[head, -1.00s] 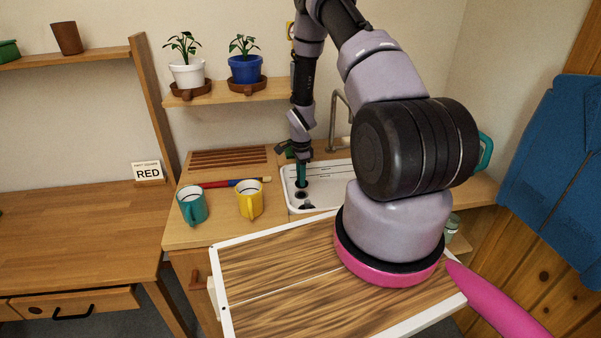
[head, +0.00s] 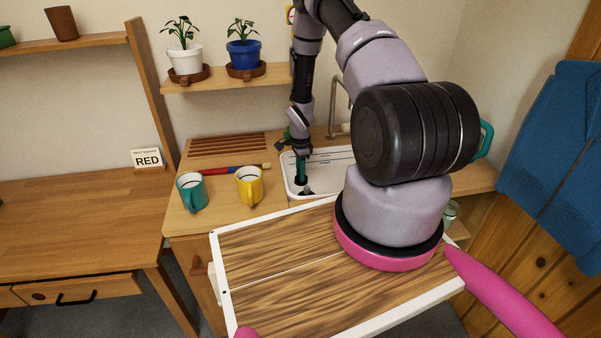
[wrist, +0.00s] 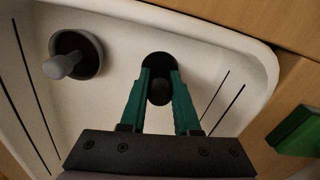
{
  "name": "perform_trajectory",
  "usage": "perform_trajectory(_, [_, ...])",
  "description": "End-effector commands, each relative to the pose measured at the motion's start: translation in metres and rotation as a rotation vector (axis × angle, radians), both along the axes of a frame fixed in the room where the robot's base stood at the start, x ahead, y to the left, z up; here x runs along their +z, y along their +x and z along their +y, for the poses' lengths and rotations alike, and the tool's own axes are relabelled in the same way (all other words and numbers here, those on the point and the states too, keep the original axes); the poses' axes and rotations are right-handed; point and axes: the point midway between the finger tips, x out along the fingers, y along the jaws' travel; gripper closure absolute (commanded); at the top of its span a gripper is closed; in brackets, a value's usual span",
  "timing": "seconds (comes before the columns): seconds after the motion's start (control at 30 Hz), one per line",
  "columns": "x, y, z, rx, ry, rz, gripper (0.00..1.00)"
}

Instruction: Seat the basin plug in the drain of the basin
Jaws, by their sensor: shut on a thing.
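The white basin (head: 330,178) is set in the counter behind the wooden board. My gripper (head: 301,183) points down inside its left part. In the wrist view, the green fingers of my gripper (wrist: 159,92) are closed around a dark grey knob, which I take for the basin plug (wrist: 158,92). A black round shape lies around and behind the knob; I cannot tell whether it is the plug's disc or an opening. Beside it, apart from the fingers, a grey round fitting (wrist: 92,46) with a paler knob sits in the basin floor. Which one is the drain is unclear.
A tap (head: 340,100) stands behind the basin. A yellow mug (head: 249,188) and a teal mug (head: 191,193) stand left of it, with a red-and-blue stick (head: 228,169) behind them. A green block (wrist: 298,130) lies beside the basin. My arm hides the basin's right part.

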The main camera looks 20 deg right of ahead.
Motion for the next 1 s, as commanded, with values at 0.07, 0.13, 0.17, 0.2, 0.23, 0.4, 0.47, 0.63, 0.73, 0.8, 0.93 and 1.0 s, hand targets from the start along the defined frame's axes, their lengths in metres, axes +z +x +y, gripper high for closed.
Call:
perform_trajectory(0.07, [-0.002,0.0,0.0,0.0,0.0,0.0,1.0])
perform_trajectory(0.13, [-0.003,0.0,0.0,0.0,0.0,0.0,1.0])
perform_trajectory(0.17, [-0.004,0.0,0.0,0.0,0.0,0.0,1.0])
perform_trajectory(0.2, [-0.004,0.0,0.0,0.0,0.0,0.0,1.0])
perform_trajectory(0.23, [-0.005,0.0,0.0,0.0,0.0,0.0,1.0])
perform_trajectory(0.4, [-0.008,0.0,0.0,0.001,0.0,0.0,1.0])
perform_trajectory(0.47, [-0.009,0.0,0.0,0.001,0.0,-0.001,1.0])
perform_trajectory(0.63, [-0.011,0.0,0.0,0.001,0.0,-0.001,0.51])
perform_trajectory(0.73, [-0.011,0.0,0.0,0.001,0.0,0.0,0.35])
perform_trajectory(0.8, [-0.011,0.0,0.0,0.001,0.0,0.0,0.35])
perform_trajectory(0.93, [-0.011,0.0,0.0,0.001,0.0,0.0,0.35])
perform_trajectory(1.0, [-0.01,0.0,0.0,0.0,0.0,0.0,0.35])
